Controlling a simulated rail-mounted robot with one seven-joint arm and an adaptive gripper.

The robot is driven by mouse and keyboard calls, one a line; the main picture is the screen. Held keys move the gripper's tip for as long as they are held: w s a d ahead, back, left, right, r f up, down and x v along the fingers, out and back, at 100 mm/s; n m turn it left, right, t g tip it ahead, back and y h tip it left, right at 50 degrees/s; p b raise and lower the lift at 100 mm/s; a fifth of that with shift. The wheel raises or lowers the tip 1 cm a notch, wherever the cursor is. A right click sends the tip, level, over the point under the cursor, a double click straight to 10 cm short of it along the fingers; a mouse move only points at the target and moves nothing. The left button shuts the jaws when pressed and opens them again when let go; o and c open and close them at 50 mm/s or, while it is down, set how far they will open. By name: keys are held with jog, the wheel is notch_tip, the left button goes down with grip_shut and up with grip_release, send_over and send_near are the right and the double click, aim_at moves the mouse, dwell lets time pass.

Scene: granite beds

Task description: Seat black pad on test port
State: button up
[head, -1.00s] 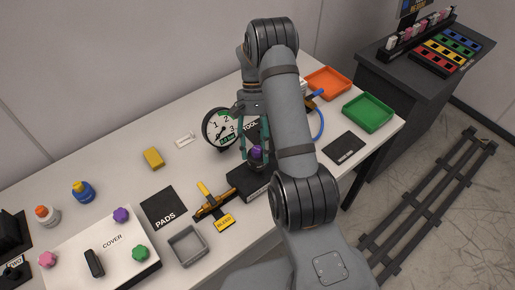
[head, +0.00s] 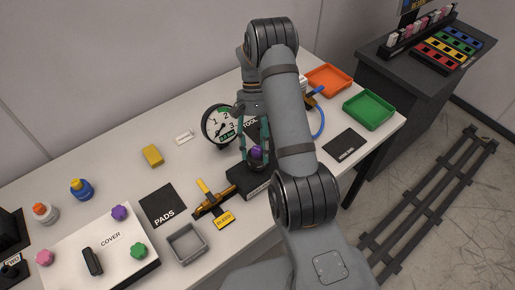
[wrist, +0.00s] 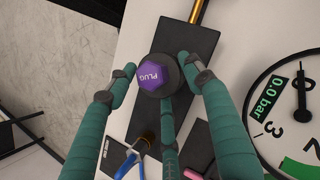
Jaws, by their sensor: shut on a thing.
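My gripper (head: 256,148) is at the black block (head: 243,182) in the middle of the bench. In the wrist view its teal fingers (wrist: 160,78) are closed in around a purple hexagonal top marked PLUG (wrist: 153,74), which has a dark round body (wrist: 173,72) under it. This purple-topped piece is over the black block (wrist: 192,34); I cannot tell whether it touches. The black PADS mat (head: 162,203) has no loose pad visible on it. I cannot make out a separate black pad or the port opening; the piece and fingers cover that area.
The round gauge (head: 220,124) stands close beside my gripper and reads 0.0 bar in the wrist view (wrist: 296,92). A brass valve with a yellow handle (head: 214,198) adjoins the block. A grey tray (head: 187,243) and white COVER box (head: 108,240) are left. Orange (head: 328,80) and green (head: 368,109) trays are right.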

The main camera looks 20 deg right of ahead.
jog(key=shift+f+b, duration=0.85)
jog(key=shift+f, duration=0.35)
jog(key=o, duration=1.3)
jog(key=shift+o, duration=0.2)
jog(key=p+v, duration=0.5)
jog(key=v, duration=1.2)
